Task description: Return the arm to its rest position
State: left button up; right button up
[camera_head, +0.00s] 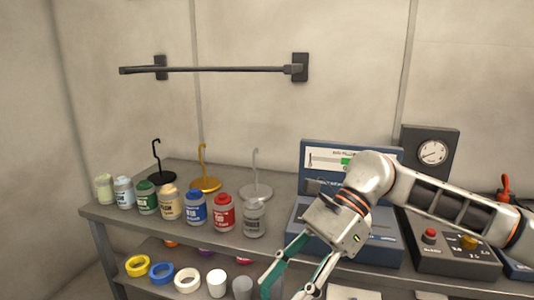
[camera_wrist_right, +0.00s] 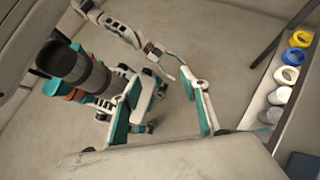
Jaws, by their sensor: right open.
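My right arm comes in from the right in the head view, crossing in front of the bench. Its right gripper (camera_head: 286,288) points down and left, in front of the bench's front edge. The teal-lined fingers are spread apart with nothing between them. The fingers also show in the right wrist view, where the open right gripper (camera_wrist_right: 160,78) has only floor and parts of my own body behind it. My left gripper does not show in the head view, and I cannot make it out in the wrist view.
On the bench (camera_head: 180,212) stand several bottles, such as the red bottle (camera_head: 223,213), and three hook stands. A blue instrument (camera_head: 385,243) and a dial box (camera_head: 430,155) stand at right. Tape rolls (camera_head: 187,279) lie on the lower shelf. A rail (camera_head: 210,69) crosses the wall.

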jog(key=s+a+r+m+y, duration=0.2)
jog(key=a+r+m+y, duration=0.1)
jog(key=a+m+y, duration=0.75)
jog(key=w+d+f+m+t+h, duration=0.45)
jog(key=d+f+m+t, duration=0.45)
jog(key=m, duration=0.7)
jog(key=w+d+f+m+t+h, duration=0.45)
jog(key=f+m+t, duration=0.75)
jog(key=m, duration=0.5)
jog(key=s+d+f+m+g+h, duration=0.1)
jog(key=s+d+f+m+h, duration=0.1)
jog(key=f, duration=0.6)
jog(key=s+d+f+m+g+h, duration=0.2)
jog(key=s+d+f+m+h, duration=0.1)
jog(key=s+d+f+m, duration=0.2)
jog(key=s+d+f+m+g+h, duration=0.2)
jog(key=s+d+f+m, duration=0.2)
jog(key=s+d+f, duration=0.3)
jog(key=s+f, duration=0.3)
jog(key=f, duration=0.1)
jog(key=shift+d+p, duration=0.15)
jog(key=shift+p, duration=0.2)
jog(key=shift+f+h, duration=0.1)
jog(key=shift+h, duration=0.15)
